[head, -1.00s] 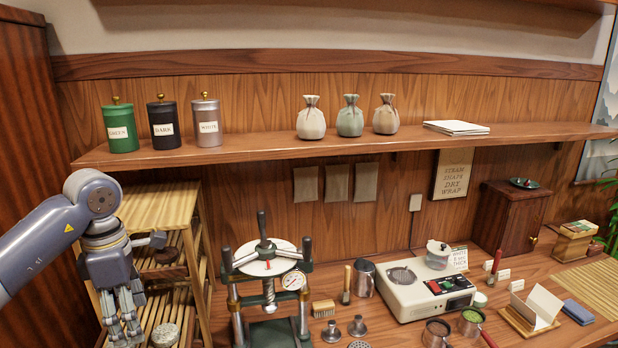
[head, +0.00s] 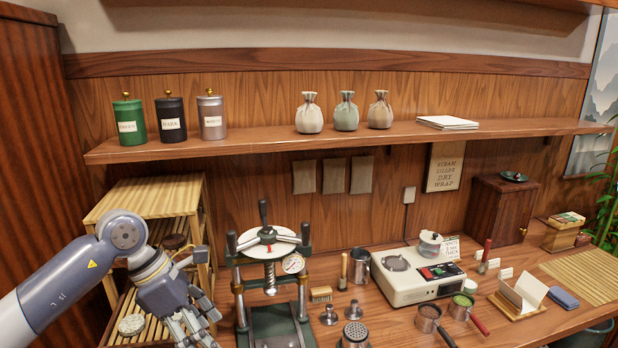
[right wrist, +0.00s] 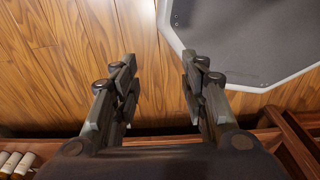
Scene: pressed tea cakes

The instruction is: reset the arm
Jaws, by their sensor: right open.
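My left arm comes in from the left in the head view. Its gripper (head: 198,328) points down and to the right, in front of the slatted wooden rack (head: 140,200) and left of the press (head: 268,258). Its fingers are partly cut off by the bottom edge, and I cannot make out how far apart they are. My right gripper (right wrist: 159,75) shows in the right wrist view. Its two fingers are spread wide with nothing between them. My right arm does not show in the head view.
A shelf (head: 400,138) with canisters and tied pouches runs above the worktop. A cream heater (head: 415,285), pans and small tools stand on the worktop (head: 400,325). The right wrist view shows wooden planks (right wrist: 90,50) and a dark pale-edged panel (right wrist: 240,40).

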